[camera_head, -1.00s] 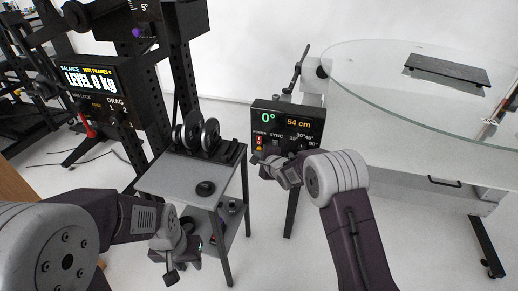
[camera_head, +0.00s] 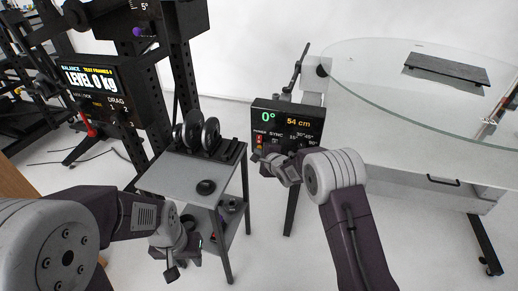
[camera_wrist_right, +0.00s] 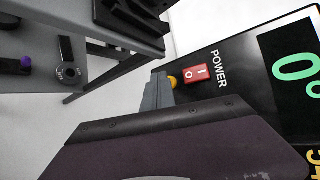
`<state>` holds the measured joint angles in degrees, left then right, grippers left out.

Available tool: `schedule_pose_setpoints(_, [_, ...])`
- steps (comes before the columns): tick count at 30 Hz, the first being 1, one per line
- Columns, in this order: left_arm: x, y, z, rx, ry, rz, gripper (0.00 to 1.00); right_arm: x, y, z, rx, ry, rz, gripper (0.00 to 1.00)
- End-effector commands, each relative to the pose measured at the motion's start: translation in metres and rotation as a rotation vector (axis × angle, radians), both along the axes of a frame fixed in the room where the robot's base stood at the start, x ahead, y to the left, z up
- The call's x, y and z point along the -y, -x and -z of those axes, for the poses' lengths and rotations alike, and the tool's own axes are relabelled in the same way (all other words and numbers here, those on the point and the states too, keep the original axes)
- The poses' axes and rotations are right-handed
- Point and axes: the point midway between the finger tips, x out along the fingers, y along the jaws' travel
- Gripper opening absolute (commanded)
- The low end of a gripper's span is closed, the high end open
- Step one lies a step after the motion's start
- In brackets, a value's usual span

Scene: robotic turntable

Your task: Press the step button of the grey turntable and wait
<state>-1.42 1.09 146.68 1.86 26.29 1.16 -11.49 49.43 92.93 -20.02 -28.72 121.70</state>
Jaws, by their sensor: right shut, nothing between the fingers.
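The turntable's black control panel (camera_head: 306,112) hangs at the near left corner of the table with the round glass top (camera_head: 372,84). It reads 0° and 54 cm. In the right wrist view a red POWER rocker switch (camera_wrist_right: 197,74) sits on the panel, and a yellow round button (camera_wrist_right: 173,82) shows beside it, partly hidden. My right gripper (camera_wrist_right: 161,78) is shut and empty, its tips at the yellow button; I cannot tell whether they touch it. It also shows at the panel's lower left in the head view (camera_head: 258,155). My left gripper (camera_head: 171,273) hangs low, away from the panel.
A grey cart (camera_head: 165,176) with black weight discs (camera_head: 210,132) and a black puck (camera_head: 206,187) stands left of the panel. A dark slab (camera_head: 445,69) lies on the glass top.

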Motion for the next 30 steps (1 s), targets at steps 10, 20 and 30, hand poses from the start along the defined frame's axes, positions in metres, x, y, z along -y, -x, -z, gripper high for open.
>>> schedule_pose_setpoints(10, [0.000,0.000,-0.001,0.000,0.000,0.000,0.36,0.001,-0.001,0.000,0.000,-0.001,0.002,0.00])
schedule_pose_setpoints(20, [0.000,0.000,0.000,0.000,0.000,0.000,0.36,-0.003,0.011,0.000,0.000,-0.001,0.000,0.00])
schedule_pose_setpoints(30, [0.000,0.000,0.000,0.000,0.000,0.000,0.36,-0.004,0.014,0.000,0.001,-0.001,0.001,0.00])
